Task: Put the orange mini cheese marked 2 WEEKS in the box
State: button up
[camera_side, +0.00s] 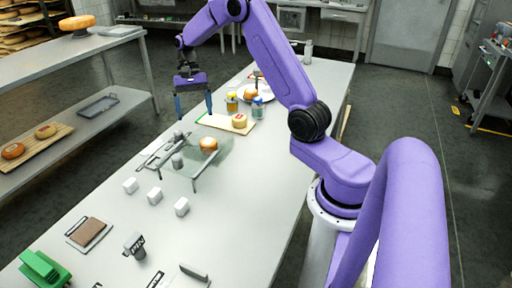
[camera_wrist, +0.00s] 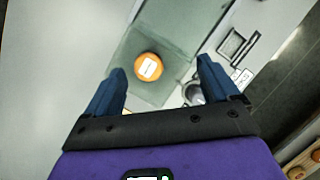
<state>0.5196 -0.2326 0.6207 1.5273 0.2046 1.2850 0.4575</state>
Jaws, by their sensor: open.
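A small orange cheese (camera_side: 208,144) sits on a clear glass-like stand (camera_side: 218,160) on the table. In the wrist view the orange cheese (camera_wrist: 141,58) carries a white label too small to read. My gripper (camera_side: 194,114) is open and empty, above the table and behind the stand in the side view. In the wrist view the cheese appears ahead of and between the open fingers (camera_wrist: 161,66), apart from them. I cannot pick out the box with certainty.
Jars (camera_side: 258,107) and a white plate (camera_side: 265,92) stand behind the board. Several small white blocks (camera_side: 154,196), a brown pad (camera_side: 87,232) and a green object (camera_side: 44,268) lie nearer.

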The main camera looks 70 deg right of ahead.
jog(key=s+a+r+n+h, duration=0.1)
jog(key=s+a+r+n, duration=0.1)
jog(key=s+a+n, duration=0.55)
jog(key=s+a+r+n+h, duration=0.25)
jog(key=s+a, duration=0.25)
jog(key=a, duration=0.5)
jog(key=s+a+n+t, duration=0.1)
jog(key=s+n+t, duration=0.1)
jog(key=s+n, duration=1)
jog(key=s, duration=0.8)
jog(key=shift+a+f+t+y, duration=0.2)
jog(key=shift+f+t+y, duration=0.05)
jog(key=shift+t+y, duration=0.1)
